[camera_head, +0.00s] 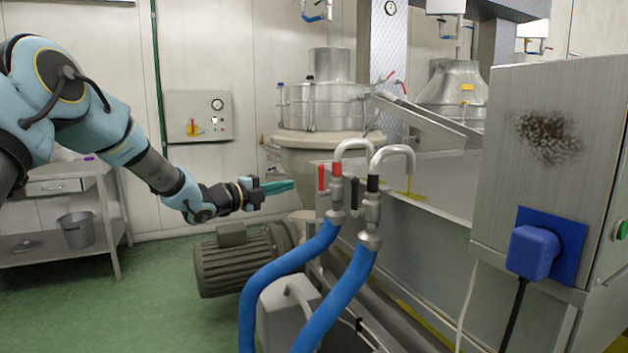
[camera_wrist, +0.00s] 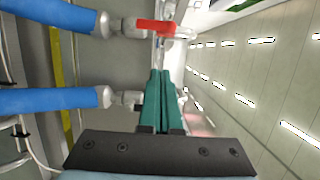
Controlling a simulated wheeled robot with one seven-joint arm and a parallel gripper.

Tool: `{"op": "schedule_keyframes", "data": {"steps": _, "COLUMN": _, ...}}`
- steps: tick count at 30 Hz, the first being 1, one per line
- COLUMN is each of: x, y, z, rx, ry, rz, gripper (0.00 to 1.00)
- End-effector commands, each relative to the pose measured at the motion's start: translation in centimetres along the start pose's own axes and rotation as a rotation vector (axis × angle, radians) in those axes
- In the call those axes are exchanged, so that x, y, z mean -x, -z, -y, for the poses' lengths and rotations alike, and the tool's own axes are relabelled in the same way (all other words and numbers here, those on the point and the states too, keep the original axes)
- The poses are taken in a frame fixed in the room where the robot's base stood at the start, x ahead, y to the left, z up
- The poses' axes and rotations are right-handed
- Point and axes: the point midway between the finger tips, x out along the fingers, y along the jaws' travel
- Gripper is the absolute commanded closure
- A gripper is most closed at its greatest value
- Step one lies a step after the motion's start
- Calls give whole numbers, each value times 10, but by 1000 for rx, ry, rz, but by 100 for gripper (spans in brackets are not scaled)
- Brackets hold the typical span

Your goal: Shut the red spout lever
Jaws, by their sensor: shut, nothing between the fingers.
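The red spout lever (camera_head: 321,178) stands upright beside the valve of the left bent metal spout (camera_head: 337,188), roughly in line with it. It also shows in the wrist view as a red bar (camera_wrist: 156,27) ahead of the fingers. A black lever (camera_head: 356,194) stands upright by the right spout (camera_head: 373,187); the fingers seem to hide it in the wrist view. My gripper (camera_head: 291,186) has green fingers pressed together, empty, pointing at the spouts from the left. Its tips (camera_wrist: 160,73) are apart from the red lever by a small gap.
Blue hoses (camera_head: 283,273) run down from both spouts. A motor (camera_head: 234,262) sits below my gripper. A metal tank (camera_head: 331,148) stands behind the spouts, and a steel cabinet (camera_head: 540,170) with a blue plug is at the right.

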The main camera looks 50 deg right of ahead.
Motion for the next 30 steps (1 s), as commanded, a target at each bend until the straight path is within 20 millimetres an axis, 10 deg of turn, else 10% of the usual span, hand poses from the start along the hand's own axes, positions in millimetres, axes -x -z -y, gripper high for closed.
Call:
{"op": "schedule_keyframes", "data": {"steps": 13, "x": -10, "y": -1, "z": 2, "rx": 2, "ry": -1, "rz": 2, "gripper": 100}}
{"op": "schedule_keyframes", "data": {"steps": 30, "x": -110, "y": -12, "z": 3, "rx": 3, "ry": -1, "rz": 6, "gripper": 100}}
